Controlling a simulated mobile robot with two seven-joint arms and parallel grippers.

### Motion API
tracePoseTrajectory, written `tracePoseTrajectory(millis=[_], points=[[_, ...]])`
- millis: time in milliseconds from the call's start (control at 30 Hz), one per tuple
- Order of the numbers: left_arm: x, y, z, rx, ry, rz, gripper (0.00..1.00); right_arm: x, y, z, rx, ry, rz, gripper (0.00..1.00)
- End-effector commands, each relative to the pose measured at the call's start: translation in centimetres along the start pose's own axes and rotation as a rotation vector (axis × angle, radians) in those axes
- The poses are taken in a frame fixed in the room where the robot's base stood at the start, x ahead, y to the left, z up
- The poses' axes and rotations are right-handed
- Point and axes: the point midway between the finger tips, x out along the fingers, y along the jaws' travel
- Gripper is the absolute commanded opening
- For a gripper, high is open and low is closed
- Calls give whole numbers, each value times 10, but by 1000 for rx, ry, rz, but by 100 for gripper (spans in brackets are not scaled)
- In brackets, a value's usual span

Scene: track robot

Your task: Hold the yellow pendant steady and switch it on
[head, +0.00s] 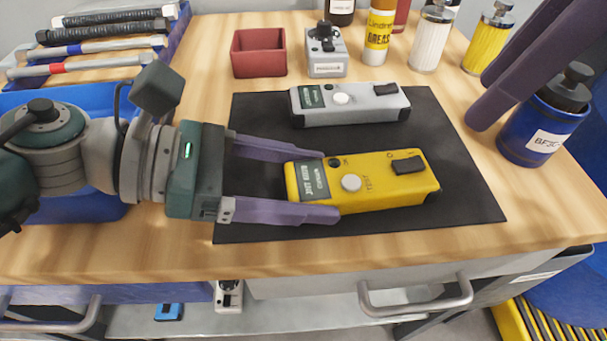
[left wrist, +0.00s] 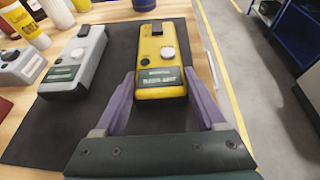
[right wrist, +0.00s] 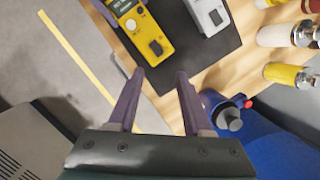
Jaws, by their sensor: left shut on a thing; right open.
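The yellow pendant (head: 385,187) lies flat on the black mat (head: 460,190), with a small display, a round white button and a black rocker switch (head: 408,165) at its right end. My left gripper (head: 285,180) is shut on its left end, one purple finger along each long side; the left wrist view shows the fingers (left wrist: 160,90) astride the pendant (left wrist: 158,85). My right gripper (head: 480,95) is open and empty, up at the right in the head view. In the right wrist view its fingers (right wrist: 155,85) are apart, and the pendant (right wrist: 138,25) lies beyond them.
A similar grey pendant (head: 350,104) lies behind the yellow one on the mat. A blue bottle (head: 530,125) stands at the right, close to my right fingers. A red bin (head: 258,53), a small grey box (head: 327,52) and several bottles stand at the back.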

Motion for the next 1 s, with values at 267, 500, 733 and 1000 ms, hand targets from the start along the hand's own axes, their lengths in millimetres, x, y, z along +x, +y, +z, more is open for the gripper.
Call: tracePoseTrajectory(millis=[267,500,733,1000], points=[[0,0,0,0,0,0,0,0,0,0,0,0,0,48],[0,0,0,0,0,0,0,4,5,13,-151,36,45,21],[0,0,0,0,0,0,0,11,4,28,-467,141,127,0],[0,0,0,0,0,0,0,12,-8,29,-630,219,160,0]])
